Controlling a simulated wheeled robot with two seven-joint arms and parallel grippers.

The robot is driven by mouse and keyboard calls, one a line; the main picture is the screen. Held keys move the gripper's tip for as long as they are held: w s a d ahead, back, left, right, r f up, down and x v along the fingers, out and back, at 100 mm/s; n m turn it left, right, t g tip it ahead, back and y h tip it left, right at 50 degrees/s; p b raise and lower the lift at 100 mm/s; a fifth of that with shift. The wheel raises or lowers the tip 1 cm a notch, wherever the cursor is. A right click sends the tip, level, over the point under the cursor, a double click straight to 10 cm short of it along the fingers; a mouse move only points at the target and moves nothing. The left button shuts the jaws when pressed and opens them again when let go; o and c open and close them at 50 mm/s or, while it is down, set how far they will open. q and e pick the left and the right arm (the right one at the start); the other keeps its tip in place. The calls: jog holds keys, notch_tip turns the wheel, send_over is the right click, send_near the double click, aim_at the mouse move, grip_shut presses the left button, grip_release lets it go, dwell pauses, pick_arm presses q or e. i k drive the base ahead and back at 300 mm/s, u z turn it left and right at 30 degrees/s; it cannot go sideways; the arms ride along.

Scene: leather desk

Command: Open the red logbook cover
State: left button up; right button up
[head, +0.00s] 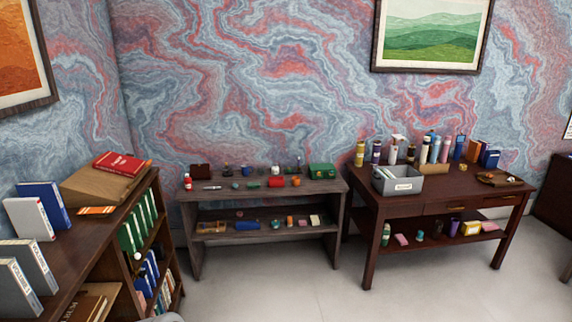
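A red book (118,164), which looks like the logbook, lies with its cover shut on a tan slanted stand or box (85,189). The stand is on top of the dark wooden bookcase (145,185) at the left. Light lettering shows on the red cover, too small to read. Neither of my grippers is in view.
A blue book (46,203), a white book (28,219) and grey volumes (36,262) stand left of the stand. An orange book (96,210) lies before it. A cluttered low shelf (338,187) and a desk (385,202) stand along the wall. The floor (300,285) is clear.

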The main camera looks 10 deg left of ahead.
aim_at(126, 163)
jog(key=i, duration=2.1)
jog(key=u, duration=0.6)
jog(key=i, duration=1.65)
jog(key=u, duration=2.1)
jog(key=i, duration=0.85)
jog(key=u, duration=0.65)
